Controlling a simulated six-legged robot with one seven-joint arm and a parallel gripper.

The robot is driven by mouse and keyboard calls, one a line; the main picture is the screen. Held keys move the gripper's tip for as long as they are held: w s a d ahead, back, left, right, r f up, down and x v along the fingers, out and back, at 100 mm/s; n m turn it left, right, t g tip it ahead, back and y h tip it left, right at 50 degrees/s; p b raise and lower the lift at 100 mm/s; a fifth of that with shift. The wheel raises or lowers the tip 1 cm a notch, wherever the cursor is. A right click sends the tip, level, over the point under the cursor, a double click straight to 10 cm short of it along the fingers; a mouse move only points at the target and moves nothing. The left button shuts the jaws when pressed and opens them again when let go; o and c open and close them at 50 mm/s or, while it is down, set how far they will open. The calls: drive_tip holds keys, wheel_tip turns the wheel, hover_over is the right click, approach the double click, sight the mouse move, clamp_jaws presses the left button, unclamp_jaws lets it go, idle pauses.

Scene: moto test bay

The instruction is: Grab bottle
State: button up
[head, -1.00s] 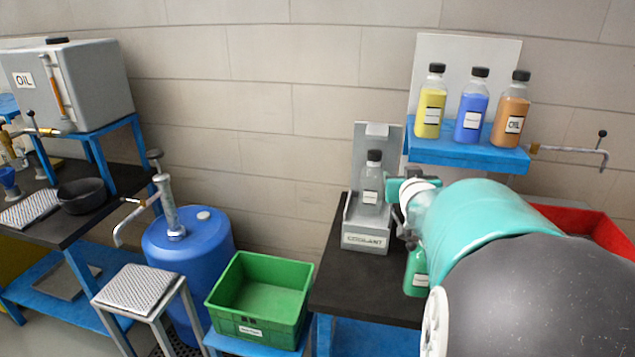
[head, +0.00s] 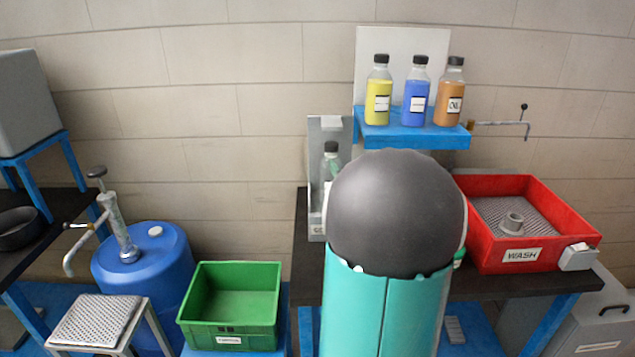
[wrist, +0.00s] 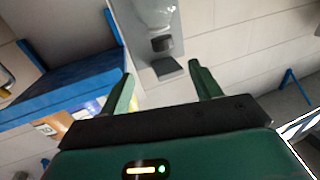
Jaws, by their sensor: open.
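A clear bottle with a black cap (head: 331,148) stands in the grey holder (head: 314,180), partly behind my arm. In the wrist view the bottle (wrist: 155,12) appears upside down at the top edge, its cap (wrist: 162,44) pointing down the picture. My gripper (wrist: 163,82) is open and empty, its two green fingers apart, with the bottle beyond them and not between them. In the head view my arm hides most of the gripper. Yellow (head: 378,100), blue (head: 416,97) and orange (head: 449,99) bottles stand upright on the blue shelf (head: 400,138).
A red wash tray (head: 556,215) stands on the dark bench to the right. A green crate (head: 230,338), a blue drum (head: 140,275) and a perforated stand (head: 98,320) are at the lower left. The wall is close behind the holder.

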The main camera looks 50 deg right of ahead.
approach(331, 142)
drive_tip(key=x, duration=0.9)
drive_tip(key=shift+w+d+f, duration=0.2)
drive_tip(key=shift+w+f, duration=0.1)
drive_tip(key=shift+f, duration=0.1)
drive_tip(key=c, duration=1.3)
